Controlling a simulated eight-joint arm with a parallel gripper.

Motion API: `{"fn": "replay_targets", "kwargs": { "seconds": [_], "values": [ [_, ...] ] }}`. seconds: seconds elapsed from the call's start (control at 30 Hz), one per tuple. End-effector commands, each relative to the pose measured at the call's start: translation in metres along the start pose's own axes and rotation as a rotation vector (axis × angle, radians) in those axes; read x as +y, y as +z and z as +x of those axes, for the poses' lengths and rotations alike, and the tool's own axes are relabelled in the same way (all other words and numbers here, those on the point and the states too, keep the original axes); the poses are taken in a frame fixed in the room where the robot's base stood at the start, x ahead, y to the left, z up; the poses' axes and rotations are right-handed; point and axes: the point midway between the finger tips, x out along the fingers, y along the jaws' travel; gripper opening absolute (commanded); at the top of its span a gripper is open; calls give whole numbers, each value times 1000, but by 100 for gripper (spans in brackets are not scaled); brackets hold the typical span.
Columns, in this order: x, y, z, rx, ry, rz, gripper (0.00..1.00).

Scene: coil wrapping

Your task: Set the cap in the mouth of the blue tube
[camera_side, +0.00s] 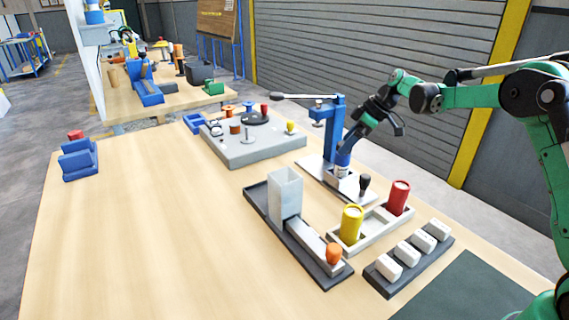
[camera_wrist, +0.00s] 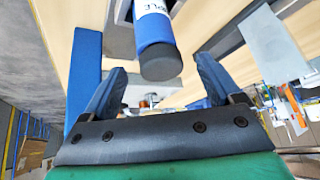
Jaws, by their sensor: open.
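The blue tube (camera_side: 343,161), with a white label, stands under the blue lever press. In the wrist view the tube (camera_wrist: 154,30) shows blue with lettering on its label. A dark grey, cap-like piece (camera_wrist: 162,66) covers its near end; it looks seated there, though I cannot tell how deep. My gripper (camera_wrist: 160,77) is open, with a dark blue finger on each side of the tube's end and gaps between. In the side view my gripper (camera_side: 351,140) comes down to the tube from the upper right, and its fingers are partly lost against the press.
The blue press (camera_side: 333,130) with its long lever stands close by my gripper. A rack holds a yellow tube (camera_side: 351,224) and a red tube (camera_side: 398,197). A grey chute fixture (camera_side: 286,195) has an orange piece (camera_side: 334,252) at its end.

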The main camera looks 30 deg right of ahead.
Motion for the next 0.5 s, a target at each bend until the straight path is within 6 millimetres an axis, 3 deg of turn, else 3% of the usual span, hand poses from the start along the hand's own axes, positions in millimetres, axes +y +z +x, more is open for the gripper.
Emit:
{"fn": "replay_targets", "kwargs": {
  "seconds": [0.3, 0.5],
  "values": [
    [0, 0, -45, 0, 1, 2, 84],
    [0, 0, -50, 0, 0, 1, 84]
  ]
}}
